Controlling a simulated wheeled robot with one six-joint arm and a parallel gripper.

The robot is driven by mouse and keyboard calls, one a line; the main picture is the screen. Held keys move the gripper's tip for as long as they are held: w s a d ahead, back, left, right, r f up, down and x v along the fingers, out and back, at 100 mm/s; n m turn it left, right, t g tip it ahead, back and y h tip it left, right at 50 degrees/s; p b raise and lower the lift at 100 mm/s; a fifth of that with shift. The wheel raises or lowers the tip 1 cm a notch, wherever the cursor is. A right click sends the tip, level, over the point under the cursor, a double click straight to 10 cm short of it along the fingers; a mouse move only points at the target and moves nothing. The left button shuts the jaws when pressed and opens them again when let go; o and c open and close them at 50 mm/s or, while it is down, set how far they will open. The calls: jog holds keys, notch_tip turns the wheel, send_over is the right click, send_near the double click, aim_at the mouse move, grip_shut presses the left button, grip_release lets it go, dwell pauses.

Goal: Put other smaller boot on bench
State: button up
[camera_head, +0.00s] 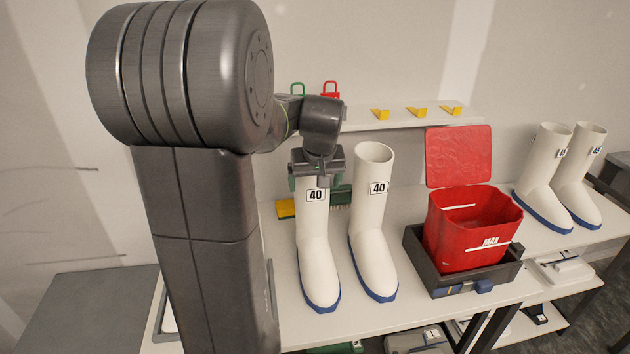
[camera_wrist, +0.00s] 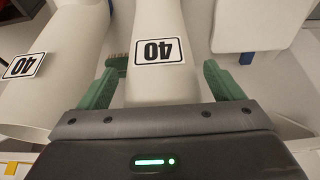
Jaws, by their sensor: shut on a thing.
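Two white boots with blue soles and "40" labels stand upright side by side at the bench's left part: a left boot (camera_head: 315,250) and a right boot (camera_head: 372,255). My gripper (camera_head: 316,174) is shut on the upper shaft of the left boot. In the wrist view its green fingers (camera_wrist: 164,84) sit on either side of that boot's shaft (camera_wrist: 150,20). The other boot (camera_wrist: 50,50) shows at the left there. The held boot's sole appears at the white bench top (camera_head: 365,322); I cannot tell whether it fully touches.
A red bucket marked "MAX" (camera_head: 465,235) sits in a dark tray (camera_head: 440,280) right of the boots. Two taller-numbered white boots (camera_head: 540,180) stand at the far right. A green-bristled brush (camera_head: 340,197) lies behind. A wall shelf (camera_head: 385,122) holds yellow hooks and padlocks.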

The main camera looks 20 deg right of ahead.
jog(key=o, duration=1.8)
jog(key=shift+o, duration=0.2)
jog(key=v, duration=1.2)
jog(key=shift+b, duration=0.4)
jog(key=shift+r, duration=0.1)
